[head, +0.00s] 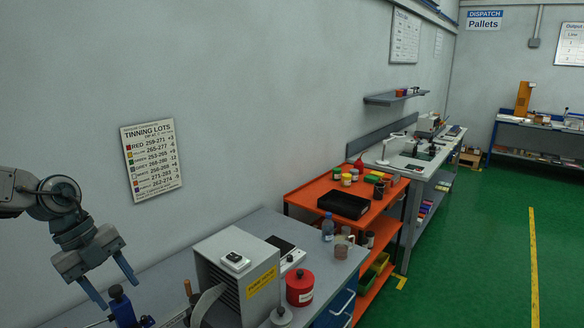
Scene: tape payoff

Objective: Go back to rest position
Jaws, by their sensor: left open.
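My left gripper (112,287) hangs at the lower left of the head view, coming in from the left edge. Its two blue fingers point down and stand apart, with nothing between them. It is above the left end of the grey workbench (262,222), left of a grey box with a yellow label (235,277). A dark blue upright part (121,305) shows just below and between the fingertips; I cannot tell whether they touch it. My right gripper is not in view.
A red canister (300,287), a blue bottle (328,228) and a mug (341,247) stand on the bench. An orange cart (297,196) with a black tray (344,205) is beyond it. The wall is close behind the bench. Green floor (470,260) is clear at right.

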